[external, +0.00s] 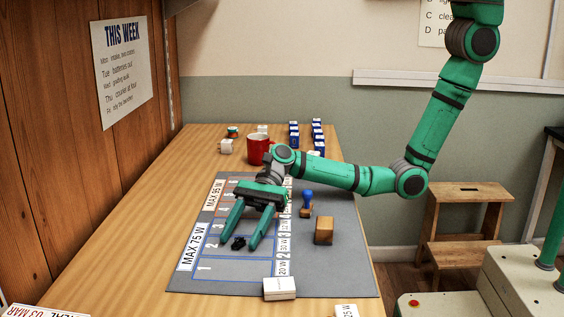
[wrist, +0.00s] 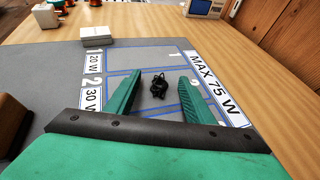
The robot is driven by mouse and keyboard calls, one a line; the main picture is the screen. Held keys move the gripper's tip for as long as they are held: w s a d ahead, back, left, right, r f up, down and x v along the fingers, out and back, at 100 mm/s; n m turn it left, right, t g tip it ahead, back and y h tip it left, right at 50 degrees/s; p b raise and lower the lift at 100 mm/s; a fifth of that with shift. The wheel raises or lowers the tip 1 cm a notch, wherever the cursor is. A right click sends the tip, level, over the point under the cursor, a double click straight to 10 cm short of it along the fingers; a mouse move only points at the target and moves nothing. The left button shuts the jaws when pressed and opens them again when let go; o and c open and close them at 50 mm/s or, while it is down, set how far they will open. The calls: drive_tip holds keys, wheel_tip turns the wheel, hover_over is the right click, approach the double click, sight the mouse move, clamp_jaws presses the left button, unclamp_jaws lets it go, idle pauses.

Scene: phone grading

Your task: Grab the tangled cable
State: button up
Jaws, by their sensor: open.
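The tangled cable (external: 238,243) is a small black bundle lying on the grey mat (external: 338,274), in the blue-lined grid near row 2. It also shows in the wrist view (wrist: 159,86), between and slightly beyond the tips of my two green fingers. My gripper (external: 240,242) is open and empty, reaching down over the mat with one finger on each side of the cable. In the wrist view my gripper (wrist: 157,82) has clear gaps between each finger and the cable. I cannot tell the exact height of the fingertips above the mat.
A white box (external: 279,288) lies at the mat's front edge. A brown block (external: 324,230) and a blue-handled stamp (external: 307,203) stand right of the grid. A red mug (external: 258,149) and several blue-and-white boxes (external: 317,131) stand at the back. The mat around the cable is clear.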

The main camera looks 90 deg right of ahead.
drive_tip(key=c, duration=1.1)
drive_tip(key=shift+r, duration=0.15)
